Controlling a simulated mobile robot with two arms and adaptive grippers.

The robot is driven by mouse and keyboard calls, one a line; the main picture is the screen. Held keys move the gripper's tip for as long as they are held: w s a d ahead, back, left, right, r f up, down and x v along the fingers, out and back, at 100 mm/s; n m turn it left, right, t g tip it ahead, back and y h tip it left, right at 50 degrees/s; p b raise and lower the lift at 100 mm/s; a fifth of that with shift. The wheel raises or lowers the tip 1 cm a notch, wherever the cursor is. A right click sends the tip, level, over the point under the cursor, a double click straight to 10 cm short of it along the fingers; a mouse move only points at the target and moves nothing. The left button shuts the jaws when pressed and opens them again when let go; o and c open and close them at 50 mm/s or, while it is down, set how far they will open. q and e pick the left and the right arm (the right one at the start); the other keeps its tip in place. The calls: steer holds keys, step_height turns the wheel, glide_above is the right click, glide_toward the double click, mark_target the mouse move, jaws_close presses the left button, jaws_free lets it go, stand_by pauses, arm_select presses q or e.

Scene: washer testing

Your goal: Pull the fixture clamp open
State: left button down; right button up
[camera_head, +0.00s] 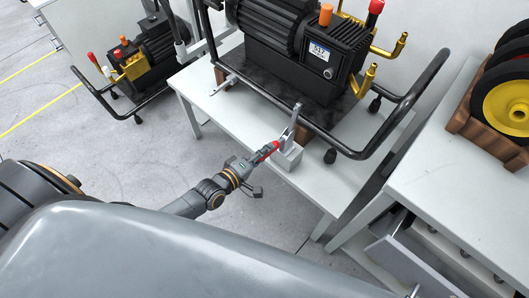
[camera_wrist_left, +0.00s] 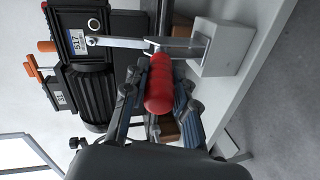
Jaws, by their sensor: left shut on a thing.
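The fixture clamp has a grey metal body (camera_head: 289,157) on the front part of the white table and an upright metal arm (camera_head: 296,116). Its red handle (camera_head: 266,151) points toward my left gripper (camera_head: 249,170). In the left wrist view the red handle (camera_wrist_left: 159,84) lies between the fingers of my left gripper (camera_wrist_left: 160,100), which is shut on it. The clamp's metal bar (camera_wrist_left: 140,43) and grey block (camera_wrist_left: 222,47) show just beyond the handle. The clamp's arm stands close to the black tube frame. My right gripper is not in view.
A black pump (camera_head: 310,45) with brass fittings and a black tube frame (camera_head: 345,148) stands on the white table (camera_head: 330,182). A second pump (camera_head: 145,55) is at the back left. Wheels in a wooden rack (camera_head: 505,105) are on the right bench. Open floor lies left.

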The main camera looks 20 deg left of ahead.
arm_select(q)
steer(key=shift+s+d+f, duration=0.1)
steer(key=shift+f, duration=0.1)
steer(key=c, duration=1.1)
jaws_free()
steer(key=shift+o, duration=0.2)
steer(key=shift+r, duration=0.1)
steer(key=v, duration=1.2)
